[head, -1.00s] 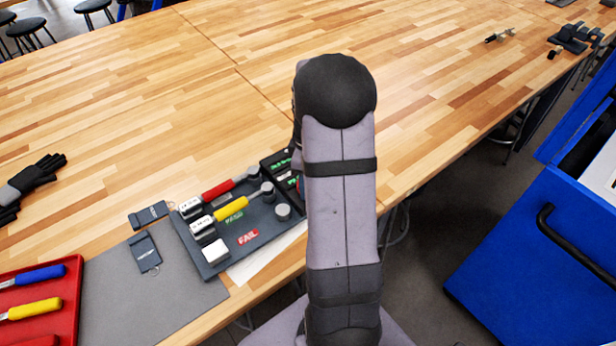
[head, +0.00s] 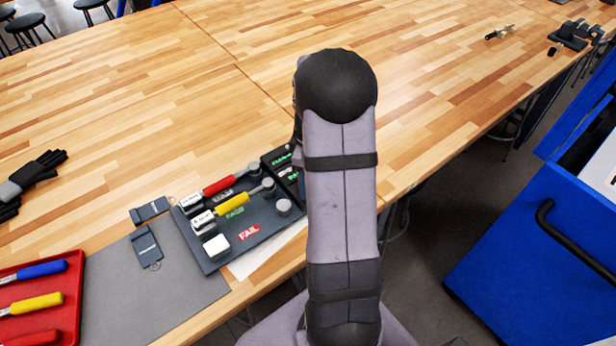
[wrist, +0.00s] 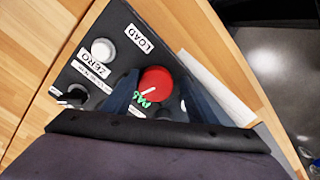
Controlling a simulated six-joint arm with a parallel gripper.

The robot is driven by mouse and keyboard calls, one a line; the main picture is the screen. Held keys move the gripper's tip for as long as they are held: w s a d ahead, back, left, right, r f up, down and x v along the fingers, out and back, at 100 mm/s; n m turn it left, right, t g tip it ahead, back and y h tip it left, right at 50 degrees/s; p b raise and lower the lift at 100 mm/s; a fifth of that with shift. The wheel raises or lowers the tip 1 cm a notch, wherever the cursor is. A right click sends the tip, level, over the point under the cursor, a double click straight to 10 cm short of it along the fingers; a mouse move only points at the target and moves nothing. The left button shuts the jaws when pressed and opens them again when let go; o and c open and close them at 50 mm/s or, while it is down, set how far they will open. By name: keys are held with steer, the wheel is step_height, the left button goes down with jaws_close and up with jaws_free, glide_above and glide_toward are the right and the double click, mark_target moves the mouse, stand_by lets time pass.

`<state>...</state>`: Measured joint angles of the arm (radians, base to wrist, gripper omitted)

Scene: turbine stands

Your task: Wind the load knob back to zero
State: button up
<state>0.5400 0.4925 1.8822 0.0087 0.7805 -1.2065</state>
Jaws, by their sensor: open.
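In the wrist view the red load knob (wrist: 157,82) has a white pointer line on its face, and a LOAD label (wrist: 139,38) is printed on the dark panel (wrist: 118,22) near it. The pointer slants towards the lower left of the picture, beside partly covered green lettering. My gripper (wrist: 160,80) is open, with one finger on each side of the knob; I cannot tell whether they touch it. A round white button (wrist: 102,49) sits beside a ZERO label (wrist: 84,63). In the head view my arm hides the gripper and knob.
In the head view a dark tray (head: 226,254) carries red- and yellow-handled tools with PASS and FAIL labels, close beside my arm. A red tray (head: 72,310) of tools and black gloves (head: 38,175) lie left. A blue cabinet (head: 530,250) stands right.

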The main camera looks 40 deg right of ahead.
steer(key=shift+o, duration=0.2)
steer(key=shift+w+d+r, duration=0.25)
steer(key=shift+w, duration=0.1)
steer(key=shift+o, duration=0.9)
steer(key=shift+d+r+p, duration=0.1)
steer(key=shift+r+p, duration=0.45)
steer(key=shift+p, duration=0.05)
steer(key=shift+s+r+p, duration=0.15)
steer(key=shift+r+p, duration=1.45)
steer(key=shift+r, duration=0.15)
